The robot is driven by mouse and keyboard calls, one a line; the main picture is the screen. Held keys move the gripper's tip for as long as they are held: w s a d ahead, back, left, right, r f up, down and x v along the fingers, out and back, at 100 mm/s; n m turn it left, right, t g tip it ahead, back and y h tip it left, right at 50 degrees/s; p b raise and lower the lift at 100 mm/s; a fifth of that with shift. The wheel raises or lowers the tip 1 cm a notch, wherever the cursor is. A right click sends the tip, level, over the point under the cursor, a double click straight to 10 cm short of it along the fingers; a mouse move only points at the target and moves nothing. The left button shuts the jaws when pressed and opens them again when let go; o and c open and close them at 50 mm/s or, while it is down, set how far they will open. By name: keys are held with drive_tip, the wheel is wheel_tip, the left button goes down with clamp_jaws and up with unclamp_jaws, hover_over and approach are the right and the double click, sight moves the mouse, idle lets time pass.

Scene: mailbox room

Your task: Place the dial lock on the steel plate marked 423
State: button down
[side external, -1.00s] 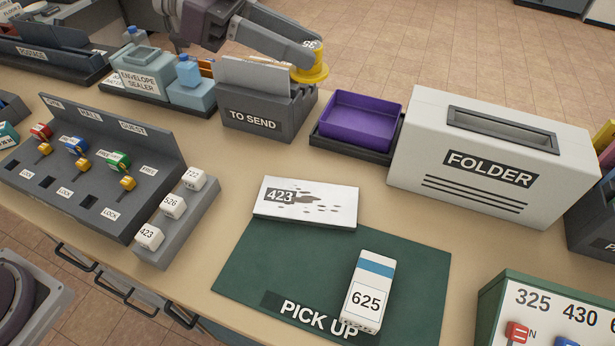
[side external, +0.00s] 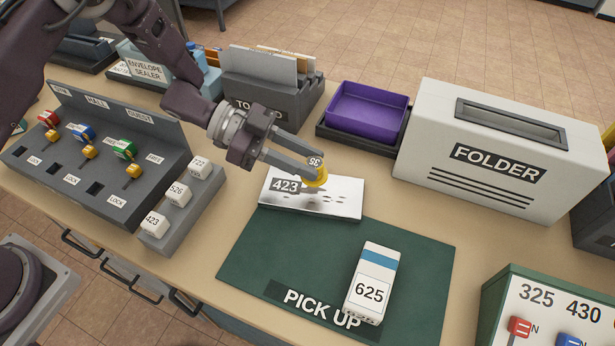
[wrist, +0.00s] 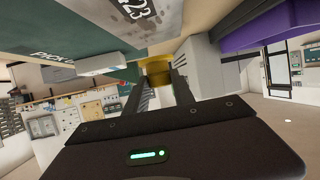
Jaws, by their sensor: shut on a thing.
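The steel plate marked 423 (side external: 335,202) is a flat pale slab with dark stains, lying at the back edge of the green mat. The dial lock is a small yellow round thing (side external: 316,178) with a dark number on it. My gripper (side external: 312,172) is shut on the dial lock and holds it over the plate's upper middle in the side view. I cannot tell whether the lock touches the plate. In the wrist view the yellow lock (wrist: 155,68) sits between the fingertips, and the plate (wrist: 140,18) shows at the top. My fingers hide part of the lock.
A white box marked 625 (side external: 371,285) stands on the green mat (side external: 270,262). A purple tray (side external: 367,113) and the white FOLDER box (side external: 497,155) stand behind. The TO SEND holder (side external: 270,105) and lever panel (side external: 100,150) are at the left.

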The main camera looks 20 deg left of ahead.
wheel_tip(320, 180, down, 4)
drive_tip(key=shift+f, duration=0.25)
drive_tip(key=c, duration=1.1)
unclamp_jaws()
drive_tip(key=shift+o, duration=0.2)
